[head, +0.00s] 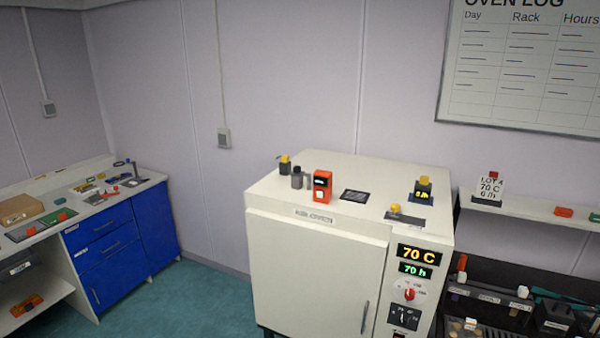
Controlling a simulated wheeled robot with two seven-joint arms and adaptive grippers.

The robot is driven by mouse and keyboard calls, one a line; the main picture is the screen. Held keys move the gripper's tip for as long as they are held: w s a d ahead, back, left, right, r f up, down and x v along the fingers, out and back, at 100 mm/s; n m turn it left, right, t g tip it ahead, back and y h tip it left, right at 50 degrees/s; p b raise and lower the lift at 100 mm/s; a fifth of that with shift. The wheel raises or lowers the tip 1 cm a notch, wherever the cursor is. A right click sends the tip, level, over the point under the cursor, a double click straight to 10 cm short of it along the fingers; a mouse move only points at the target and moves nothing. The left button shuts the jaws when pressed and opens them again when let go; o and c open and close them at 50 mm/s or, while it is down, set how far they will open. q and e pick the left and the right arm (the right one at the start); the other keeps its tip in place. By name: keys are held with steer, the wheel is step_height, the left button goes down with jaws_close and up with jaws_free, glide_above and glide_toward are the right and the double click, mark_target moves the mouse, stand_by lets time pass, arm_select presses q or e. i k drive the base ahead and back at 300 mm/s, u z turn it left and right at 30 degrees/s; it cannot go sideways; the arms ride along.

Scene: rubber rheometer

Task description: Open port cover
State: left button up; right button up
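A cream oven (315,262) stands in the middle, its front door closed, with a vertical handle (365,317) at the door's right. Two small yellow-topped fittings stand on its top: one (423,188) on a dark blue plate at the right rear, one (395,209) on a grey plate near the front right. Another yellow-topped piece (285,164) stands at the back left. A dark slotted grille (354,196) lies flat on the top. I cannot tell which piece is the port cover. Neither of my grippers is in view.
An orange device (322,186) and dark cylinders (297,178) stand on the oven top. The control panel (412,285) reads 70 C and 70 h. A cluttered bench (110,225) is at left, a shelf (530,217) at right. Teal floor (200,300) is clear between bench and oven.

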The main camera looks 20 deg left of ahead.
mark_target(298, 171)
steer(key=u, duration=0.3)
steer(key=k, duration=1)
steer(key=u, duration=1.8)
steer(key=i, duration=2.3)
steer(key=z, duration=0.55)
